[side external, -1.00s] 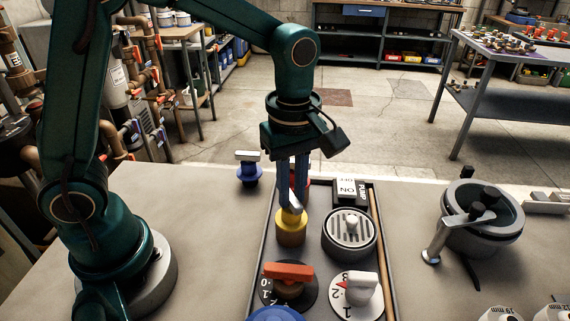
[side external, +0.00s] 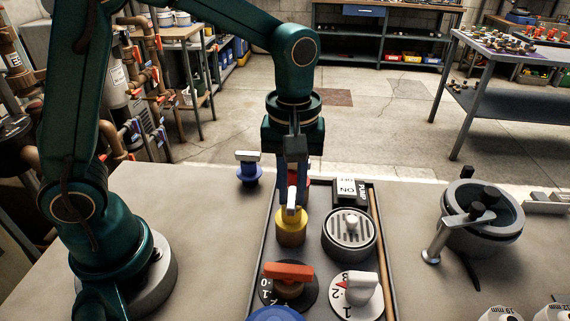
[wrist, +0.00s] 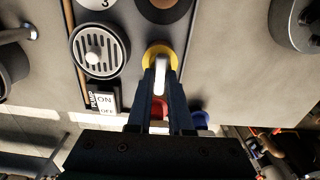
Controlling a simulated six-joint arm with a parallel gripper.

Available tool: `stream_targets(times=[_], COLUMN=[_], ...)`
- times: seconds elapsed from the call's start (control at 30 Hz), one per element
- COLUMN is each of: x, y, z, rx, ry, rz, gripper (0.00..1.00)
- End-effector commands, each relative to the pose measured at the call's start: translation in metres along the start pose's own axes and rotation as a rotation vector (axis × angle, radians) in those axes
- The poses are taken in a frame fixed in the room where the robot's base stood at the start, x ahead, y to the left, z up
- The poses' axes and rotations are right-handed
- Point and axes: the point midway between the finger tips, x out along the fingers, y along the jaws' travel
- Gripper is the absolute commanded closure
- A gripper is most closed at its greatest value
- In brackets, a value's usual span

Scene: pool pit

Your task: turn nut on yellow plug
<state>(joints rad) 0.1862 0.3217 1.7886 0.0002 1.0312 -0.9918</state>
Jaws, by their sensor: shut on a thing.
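The yellow plug (side external: 291,226) stands upright in the dark tray, with a pale wing nut (side external: 291,203) on top. My gripper (side external: 291,196) points straight down over it and is shut on the nut. In the wrist view the plug's yellow ring (wrist: 159,50) shows beyond my fingertips, and the pale nut (wrist: 161,76) lies between the two fingers. Part of the nut is hidden by the fingers.
A round slotted drain (side external: 349,234) stands just right of the plug, with a PUMP on/off switch (side external: 347,189) behind it. An orange-handled knob (side external: 288,272) and a white dial (side external: 358,290) are in front. A blue plug (side external: 249,170) stands left, outside the tray.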

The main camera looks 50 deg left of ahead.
Motion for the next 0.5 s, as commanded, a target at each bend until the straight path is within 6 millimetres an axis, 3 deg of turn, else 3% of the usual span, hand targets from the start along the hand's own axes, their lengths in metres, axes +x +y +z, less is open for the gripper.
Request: stream_targets(times=[0.5], x=[-0.0001], y=[0.0002], z=[0.0000], rx=[0.490], ry=[0.000], rz=[0.000], gripper=[1.00])
